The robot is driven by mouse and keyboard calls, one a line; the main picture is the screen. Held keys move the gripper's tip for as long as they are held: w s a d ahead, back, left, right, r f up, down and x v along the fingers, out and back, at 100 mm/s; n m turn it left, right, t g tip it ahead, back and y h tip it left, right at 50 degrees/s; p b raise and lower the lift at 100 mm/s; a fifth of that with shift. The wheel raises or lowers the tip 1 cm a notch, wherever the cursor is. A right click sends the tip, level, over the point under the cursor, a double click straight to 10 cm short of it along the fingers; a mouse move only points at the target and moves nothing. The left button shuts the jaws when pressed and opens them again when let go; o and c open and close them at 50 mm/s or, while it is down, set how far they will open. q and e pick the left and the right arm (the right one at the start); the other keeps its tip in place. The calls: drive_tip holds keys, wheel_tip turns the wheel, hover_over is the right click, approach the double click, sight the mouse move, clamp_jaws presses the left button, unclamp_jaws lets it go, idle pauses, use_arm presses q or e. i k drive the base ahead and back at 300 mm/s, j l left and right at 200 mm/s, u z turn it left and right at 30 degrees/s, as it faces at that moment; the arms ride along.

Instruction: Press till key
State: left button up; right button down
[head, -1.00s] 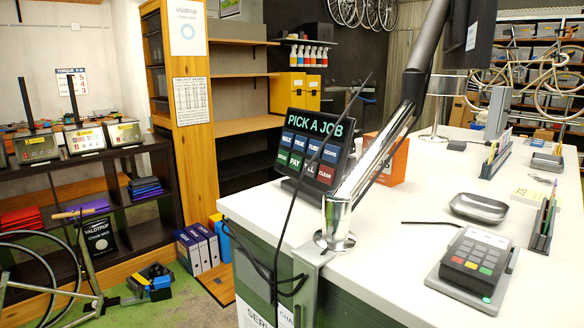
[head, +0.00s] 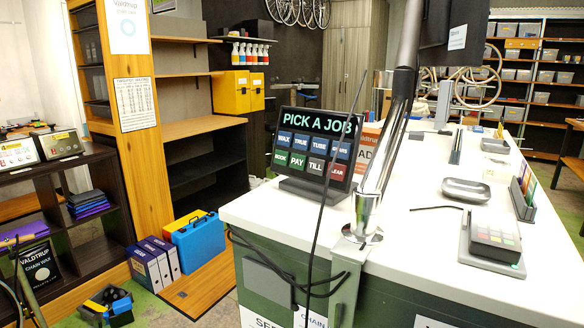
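The till screen (head: 312,150) stands on the near left end of the white counter, headed PICK A JOB. It has two rows of keys: WAX, TRUE, TUBE and a partly covered key above, then BOOK, PAY, TILL and CLEAR. A thin black cable crosses the screen's right side, covering part of the upper row. Neither of my grippers shows in the head view.
A chrome post (head: 372,190) clamped to the counter (head: 420,255) stands just right of the screen. A card terminal (head: 494,240) and a grey dish (head: 466,190) lie farther right. A blue case (head: 198,240) and binders stand on the floor left of the counter.

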sight(316, 167)
drive_tip(key=j, duration=1.65)
drive_tip(key=k, duration=0.05)
